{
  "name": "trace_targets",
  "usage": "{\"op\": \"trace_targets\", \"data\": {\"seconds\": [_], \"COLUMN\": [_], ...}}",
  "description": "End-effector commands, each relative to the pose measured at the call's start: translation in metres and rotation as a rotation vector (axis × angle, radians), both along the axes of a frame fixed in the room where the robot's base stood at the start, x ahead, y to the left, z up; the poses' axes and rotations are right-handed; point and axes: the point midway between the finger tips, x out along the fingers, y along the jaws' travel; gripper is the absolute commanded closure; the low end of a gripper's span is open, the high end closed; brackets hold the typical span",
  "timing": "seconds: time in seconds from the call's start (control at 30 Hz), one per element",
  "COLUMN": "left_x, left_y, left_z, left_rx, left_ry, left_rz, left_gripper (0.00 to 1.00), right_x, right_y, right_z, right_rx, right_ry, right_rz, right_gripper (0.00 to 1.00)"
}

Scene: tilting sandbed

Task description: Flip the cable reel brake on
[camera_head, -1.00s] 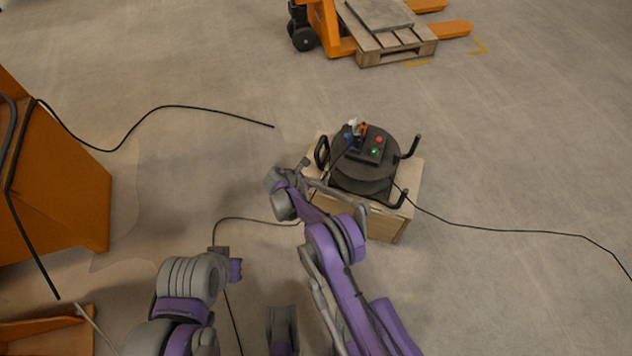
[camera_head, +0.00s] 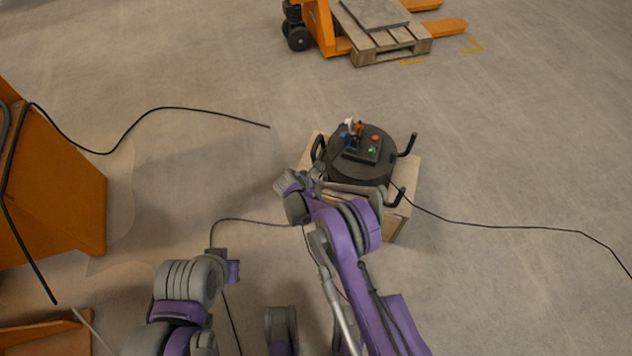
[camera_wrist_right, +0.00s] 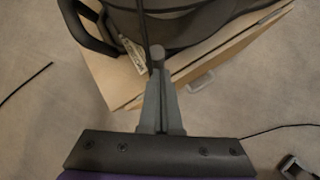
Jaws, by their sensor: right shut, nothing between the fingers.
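The black cable reel (camera_head: 356,172) stands on a wooden box in the head view. On its top is a dark panel (camera_head: 363,150) with a red button, a green button, and small orange, white and blue parts. I cannot tell which part is the brake. My right arm (camera_head: 345,228) reaches to the reel's near left side. In the right wrist view my right gripper (camera_wrist_right: 158,62) is shut and empty, its tips in front of the reel's lower side (camera_wrist_right: 185,28). Whether they touch it is unclear. My left arm (camera_head: 185,285) is low at left; its gripper is not discernible.
The wooden box (camera_head: 398,215) bears the reel. Black handles (camera_head: 408,146) stick out at the reel's sides. A cable (camera_head: 490,228) runs right across the floor. An orange cabinet (camera_head: 60,190) stands at left, and a pallet (camera_head: 390,45) on an orange truck at the back. Open floor lies between.

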Motion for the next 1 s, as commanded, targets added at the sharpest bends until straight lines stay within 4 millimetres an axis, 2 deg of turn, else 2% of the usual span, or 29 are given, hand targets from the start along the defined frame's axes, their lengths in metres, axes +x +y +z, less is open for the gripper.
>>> {"op": "trace_targets", "data": {"seconds": [0.5, 0.67, 1.0], "left_x": [0.005, 0.007, 0.007], "left_y": [0.0, 0.0, 0.0], "left_z": [-0.045, -0.056, -0.053], "left_rx": [0.0, 0.0, 0.0], "left_ry": [0.014, 0.017, 0.016], "left_rz": [0.0, 0.0, 0.0], "left_gripper": [1.0, 1.0, 1.0], "right_x": [-0.013, -0.015, -0.014], "right_y": [-0.038, -0.044, -0.041], "right_z": [-0.011, -0.014, -0.012], "right_rx": [0.409, 0.402, 0.4], "right_ry": [-0.149, -0.146, -0.145], "right_rz": [-0.005, -0.002, 0.0], "right_gripper": [1.0, 1.0, 1.0]}}
